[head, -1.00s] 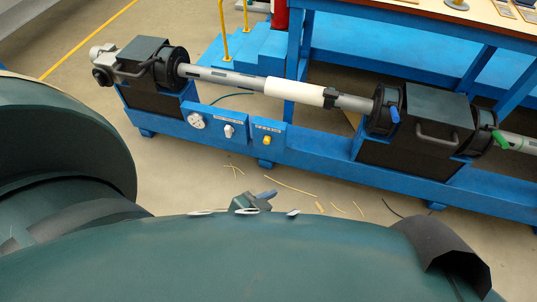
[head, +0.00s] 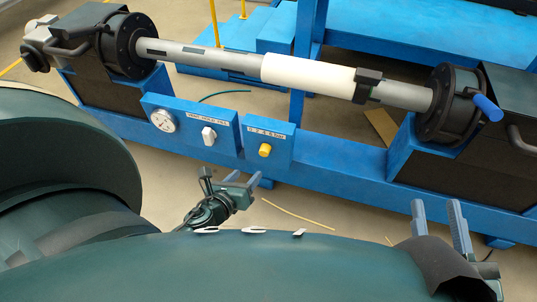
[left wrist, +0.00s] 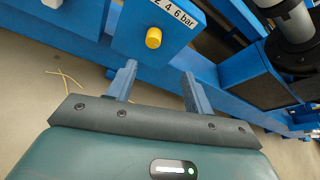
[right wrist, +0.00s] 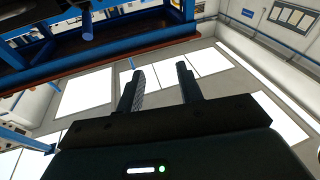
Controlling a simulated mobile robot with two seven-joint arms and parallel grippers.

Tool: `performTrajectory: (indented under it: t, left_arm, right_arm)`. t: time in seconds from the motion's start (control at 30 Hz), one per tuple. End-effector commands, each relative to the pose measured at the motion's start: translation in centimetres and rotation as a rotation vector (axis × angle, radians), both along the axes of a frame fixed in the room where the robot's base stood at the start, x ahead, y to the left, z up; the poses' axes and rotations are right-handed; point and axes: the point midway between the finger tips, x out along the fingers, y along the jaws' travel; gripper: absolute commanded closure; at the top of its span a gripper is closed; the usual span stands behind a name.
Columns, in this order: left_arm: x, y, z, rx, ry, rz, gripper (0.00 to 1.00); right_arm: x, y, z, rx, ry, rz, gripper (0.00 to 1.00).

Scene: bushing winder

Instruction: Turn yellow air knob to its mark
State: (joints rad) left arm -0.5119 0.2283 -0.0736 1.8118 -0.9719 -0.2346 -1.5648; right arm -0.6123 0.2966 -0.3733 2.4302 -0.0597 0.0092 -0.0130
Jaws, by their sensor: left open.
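The yellow air knob (head: 265,150) sits on the front of a blue box (head: 283,160) under a label reading "2 4 6 bar". It also shows in the left wrist view (left wrist: 153,38), just beyond the fingers. My left gripper (head: 243,178) is open and empty, below and a little left of the knob in the head view, apart from it. Its fingers (left wrist: 158,84) stand wide apart in the left wrist view. My right gripper (head: 438,215) is open and empty at the lower right, away from the knob. The knob's pointer is too small to read.
A blue panel with a gauge (head: 163,120) and a white switch (head: 209,136) is left of the knob's box. Above runs a shaft with a white sleeve (head: 305,74), between black flanges. A blue handle (head: 488,107) sticks out at the right. Thin strips lie on the floor.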

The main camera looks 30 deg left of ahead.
Motion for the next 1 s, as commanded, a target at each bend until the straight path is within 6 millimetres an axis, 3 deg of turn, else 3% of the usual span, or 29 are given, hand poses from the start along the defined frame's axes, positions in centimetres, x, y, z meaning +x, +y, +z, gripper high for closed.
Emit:
performTrajectory:
  t: [0.03,0.23,0.47,0.7,1.0]
  left_arm:
    - [-0.1,0.4,-1.0,0.064,0.010,-0.011,0.48]
    - [1.1,1.0,-1.8,0.145,0.019,-0.030,0.48]
    - [5.3,1.5,-3.6,0.141,0.017,-0.030,0.48]
    - [9.6,2.0,-5.4,0.139,0.019,-0.029,0.48]
    - [11.8,2.3,-6.1,0.137,0.021,-0.029,0.48]
  right_arm:
    - [-0.1,0.0,-0.3,0.003,-0.009,0.003,0.64]
    - [-0.2,0.1,-0.2,0.013,-0.017,0.008,0.64]
    - [-0.2,0.3,-0.5,0.039,-0.019,0.023,0.64]
    - [0.7,0.1,1.5,0.027,-0.170,0.029,0.64]
    - [0.9,-0.1,3.0,0.016,-0.271,0.032,0.64]
